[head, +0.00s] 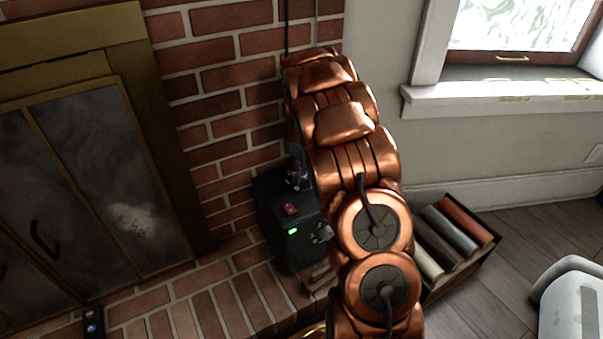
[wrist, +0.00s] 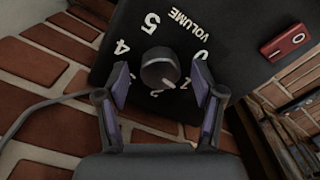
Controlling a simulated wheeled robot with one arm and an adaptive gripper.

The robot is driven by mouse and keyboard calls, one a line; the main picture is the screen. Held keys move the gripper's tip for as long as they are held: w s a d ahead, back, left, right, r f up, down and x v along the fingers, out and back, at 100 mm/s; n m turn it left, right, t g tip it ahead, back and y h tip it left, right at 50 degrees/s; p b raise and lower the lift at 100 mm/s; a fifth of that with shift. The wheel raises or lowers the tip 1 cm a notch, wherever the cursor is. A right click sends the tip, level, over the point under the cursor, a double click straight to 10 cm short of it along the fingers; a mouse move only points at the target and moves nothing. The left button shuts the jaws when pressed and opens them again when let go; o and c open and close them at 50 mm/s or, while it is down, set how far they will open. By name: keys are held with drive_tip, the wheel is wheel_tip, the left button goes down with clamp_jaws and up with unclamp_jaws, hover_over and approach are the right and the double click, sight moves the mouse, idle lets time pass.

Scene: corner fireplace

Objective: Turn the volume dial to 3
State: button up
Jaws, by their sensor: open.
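The volume dial (wrist: 158,66) is a dark round knob on the face of a black box (wrist: 225,35), under white VOLUME lettering. The light mark on the knob points down and right, about toward the partly seen 1. My gripper (wrist: 161,76) is open, one finger on each side of the dial; I cannot tell whether either touches it. In the head view the black box (head: 280,240) stands beside my copper arm, which hides much of my gripper and the dial.
A crate of rolls (head: 455,240) stands right. A small remote (head: 92,321) lies on the brick hearth.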

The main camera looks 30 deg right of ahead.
drive_tip(key=shift+f, duration=0.1)
drive_tip(key=c, duration=1.1)
drive_tip(key=shift+c, duration=0.2)
drive_tip(key=shift+m+p, duration=0.3)
drive_tip(key=shift+p, duration=0.1)
